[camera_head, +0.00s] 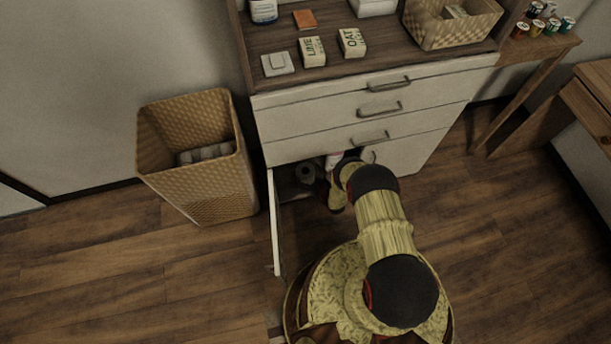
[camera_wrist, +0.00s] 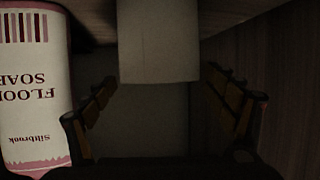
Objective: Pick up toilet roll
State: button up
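The toilet roll (camera_head: 305,173) stands inside the open lower cupboard of the white cabinet. In the wrist view a pale, plain roll-like shape (camera_wrist: 158,42), apparently the toilet roll, is straight ahead between the lines of my fingers. My gripper (camera_wrist: 165,88) is open, with one finger on each side and nothing visibly clasped. I cannot tell how far the roll is beyond the fingertips. In the head view my own arm hides most of the gripper at the cupboard opening.
A "Floor Soap" container (camera_wrist: 33,85) stands close to my left finger. The cupboard's dark side wall (camera_wrist: 285,85) is on the right. The open cupboard door (camera_head: 274,225) juts out beside a wicker bin (camera_head: 205,190). Closed drawers (camera_head: 360,108) are above.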

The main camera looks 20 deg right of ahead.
jog(key=c, duration=1.3)
jog(key=shift+r, duration=0.1)
